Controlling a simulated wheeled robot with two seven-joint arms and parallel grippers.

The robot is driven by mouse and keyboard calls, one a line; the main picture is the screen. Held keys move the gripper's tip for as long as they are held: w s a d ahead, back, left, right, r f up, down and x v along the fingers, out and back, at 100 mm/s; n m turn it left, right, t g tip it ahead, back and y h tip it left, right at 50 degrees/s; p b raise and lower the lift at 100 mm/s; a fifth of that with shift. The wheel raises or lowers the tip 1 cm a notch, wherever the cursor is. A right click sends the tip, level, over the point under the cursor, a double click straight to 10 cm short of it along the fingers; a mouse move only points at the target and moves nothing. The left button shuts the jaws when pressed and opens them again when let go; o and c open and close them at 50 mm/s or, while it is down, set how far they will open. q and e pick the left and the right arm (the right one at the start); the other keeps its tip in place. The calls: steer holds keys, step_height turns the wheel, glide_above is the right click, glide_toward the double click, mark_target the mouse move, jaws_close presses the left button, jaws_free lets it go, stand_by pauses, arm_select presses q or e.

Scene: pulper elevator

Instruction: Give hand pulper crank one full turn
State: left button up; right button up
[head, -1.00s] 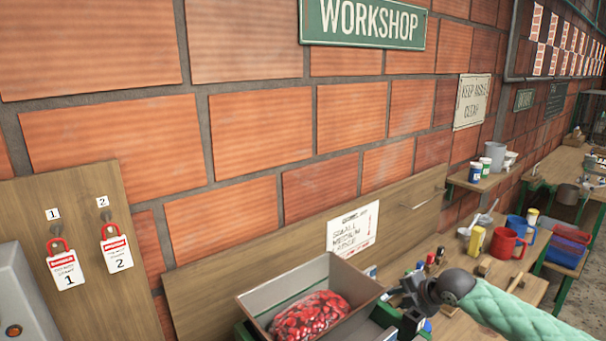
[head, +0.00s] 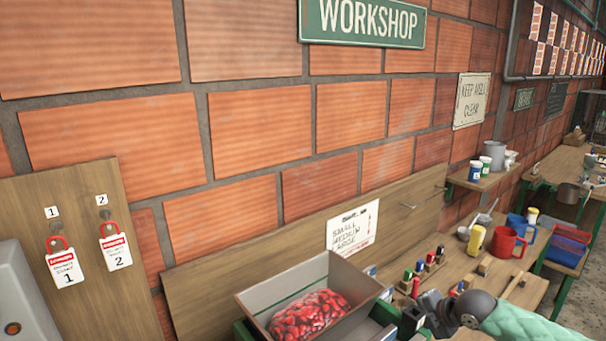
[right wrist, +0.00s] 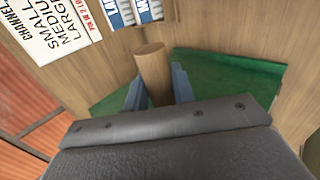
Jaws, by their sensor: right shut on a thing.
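The hand pulper shows at the bottom of the head view: its grey open hopper (head: 262,297) holds red cherries (head: 308,313), and part of its green body is cut off by the lower edge. In the right wrist view, an upright round wooden crank handle (right wrist: 153,72) stands between the two fingers of my right gripper (right wrist: 158,88), which is shut on it. In the head view my right wrist (head: 470,309) is right of the hopper, low in the picture; the crank arm is not clearly visible. My left gripper is not in view.
A wooden bench (head: 522,290) with markers (head: 431,260), a yellow container (head: 474,240) and a red mug (head: 507,241) lies to the right. A wooden backboard (head: 225,295) stands behind the hopper. Two numbered lockout tags (head: 117,252) hang at left.

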steer(key=shift+s+f, duration=0.1)
steer(key=shift+f, duration=0.05)
steer(key=f, duration=0.2)
steer(key=s+d+f+b, duration=0.1)
steer(key=shift+s+f, duration=0.1)
stand_by(0.4)
steer(key=shift+s+d+f+b, duration=0.1)
steer(key=shift+f+b, duration=0.15)
steer(key=shift+f, duration=0.3)
steer(key=shift+s+d+f+b, duration=0.1)
steer(key=shift+f+b, duration=0.1)
steer(key=shift+f, duration=0.35)
steer(key=o, duration=1.2)
steer(key=shift+o, duration=0.2)
steer(key=shift+r, duration=0.1)
